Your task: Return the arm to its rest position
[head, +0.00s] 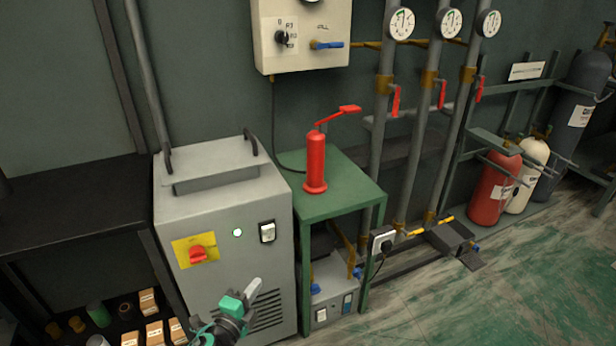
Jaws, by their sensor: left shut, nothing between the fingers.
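My left gripper (254,288) comes in at the bottom of the head view, in front of the lower vents of the grey machine cabinet (262,215). Its fingers are together with nothing between them, and it appears apart from the cabinet. The cabinet has a red rotary switch (197,254) on a yellow plate, a lit white lamp (237,232) and a white rocker switch (267,231). My right gripper is not in view.
A red hand pump (316,162) stands on a green table (350,188) right of the cabinet. Pipes with gauges (401,24) rise behind it. Gas cylinders (494,188) stand at right. A dark shelf (75,190) is at left. The floor (500,300) at lower right is clear.

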